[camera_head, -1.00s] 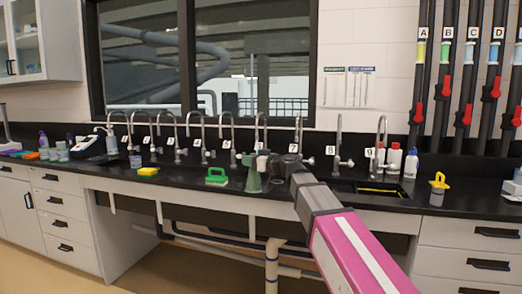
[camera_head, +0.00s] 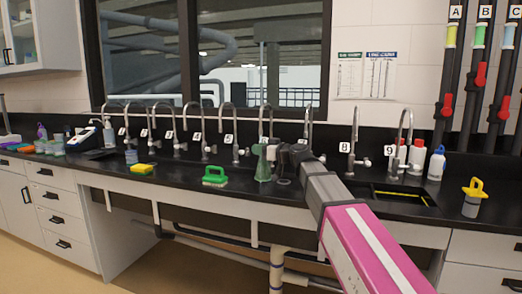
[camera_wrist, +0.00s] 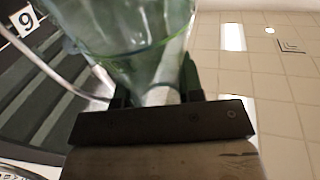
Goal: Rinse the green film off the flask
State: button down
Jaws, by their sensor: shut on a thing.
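The flask (camera_head: 263,166) is green-tinted, conical and upright, in front of the row of taps in the head view. My gripper (camera_head: 280,156) is shut on it from the right. In the wrist view the flask (camera_wrist: 130,35) fills the top centre, between the fingers of my gripper (camera_wrist: 155,95). Its glass looks greenish and see-through. A gooseneck tap (camera_head: 266,125) rises just behind the flask. I cannot tell whether its spout is right over the flask's mouth, and I see no water running.
A green brush (camera_head: 214,177) and a yellow sponge (camera_head: 143,169) lie on the black counter to the left. A sink (camera_head: 400,196) with a yellow edge mark is at right.

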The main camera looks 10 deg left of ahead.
jog(key=w+a+f, duration=0.1)
jog(key=w+a, duration=0.1)
jog(key=w, duration=0.3)
jog(key=w+a+f, duration=0.1)
jog(key=w+a, duration=0.1)
jog(key=w, duration=0.4)
jog(key=shift+w+a+f, duration=0.15)
jog(key=shift+a+f, duration=0.1)
jog(key=shift+a, duration=0.15)
jog(key=shift+d, duration=0.15)
dwell(0.6)
jog(key=shift+w+d, duration=0.2)
jog(key=shift+d, duration=0.2)
jog(key=shift+a, duration=0.15)
